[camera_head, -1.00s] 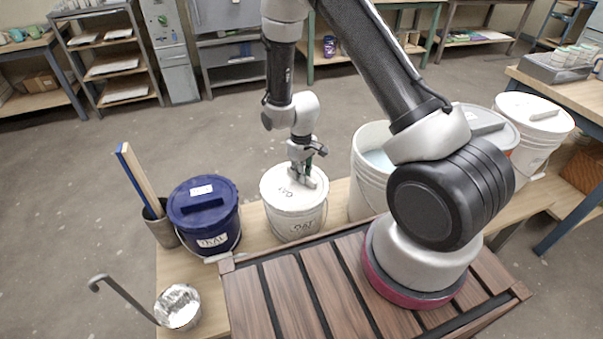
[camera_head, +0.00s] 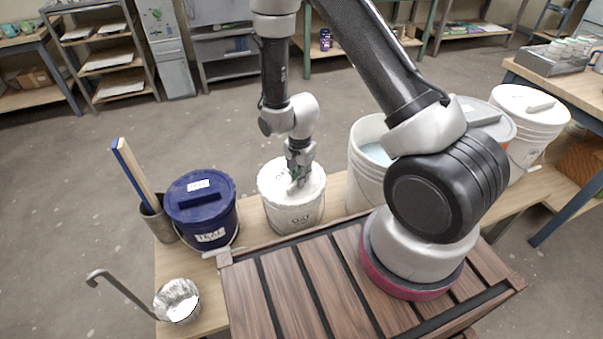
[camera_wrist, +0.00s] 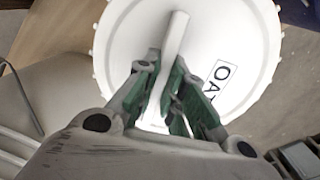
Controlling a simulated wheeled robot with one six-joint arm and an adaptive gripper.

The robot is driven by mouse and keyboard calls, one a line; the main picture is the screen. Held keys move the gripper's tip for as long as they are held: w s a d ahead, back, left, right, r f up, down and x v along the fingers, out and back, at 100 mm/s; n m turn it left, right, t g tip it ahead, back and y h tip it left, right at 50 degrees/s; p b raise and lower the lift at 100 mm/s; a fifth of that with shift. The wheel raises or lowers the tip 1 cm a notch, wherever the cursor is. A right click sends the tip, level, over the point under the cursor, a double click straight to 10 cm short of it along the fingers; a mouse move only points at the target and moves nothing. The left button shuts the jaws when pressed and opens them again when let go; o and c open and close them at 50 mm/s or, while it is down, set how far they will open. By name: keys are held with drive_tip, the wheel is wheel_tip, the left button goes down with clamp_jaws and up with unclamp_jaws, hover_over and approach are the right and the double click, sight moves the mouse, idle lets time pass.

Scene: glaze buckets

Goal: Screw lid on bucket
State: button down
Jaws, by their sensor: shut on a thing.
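A white bucket (camera_head: 296,216) labelled OAT stands on the wooden bench, with a white lid (camera_head: 277,181) on its top. The lid has a raised bar handle across it. In the wrist view the lid (camera_wrist: 215,40) fills the upper middle, with its bar handle (camera_wrist: 176,35) running down between my fingers. My gripper (camera_head: 298,181) points down at the lid in the head view. In the wrist view my gripper (camera_wrist: 165,95) is shut on the bar handle, with green pads on both sides. The lid's seating at the rim is too small to judge.
A blue lidded bucket (camera_head: 202,213) stands close on the left. An open white bucket (camera_head: 366,165) with pale liquid stands close on the right, lidded buckets beyond it. A ladle (camera_head: 122,297), a metal cup (camera_head: 177,300) and a holder with sticks (camera_head: 160,222) are at left.

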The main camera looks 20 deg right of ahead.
drive_tip(key=shift+s+a+m, duration=0.1)
drive_tip(key=shift+m, duration=0.3)
drive_tip(key=c, duration=1.4)
unclamp_jaws()
drive_tip(key=shift+c, duration=0.2)
drive_tip(key=o, duration=0.8)
drive_tip(key=shift+r, duration=3.5)
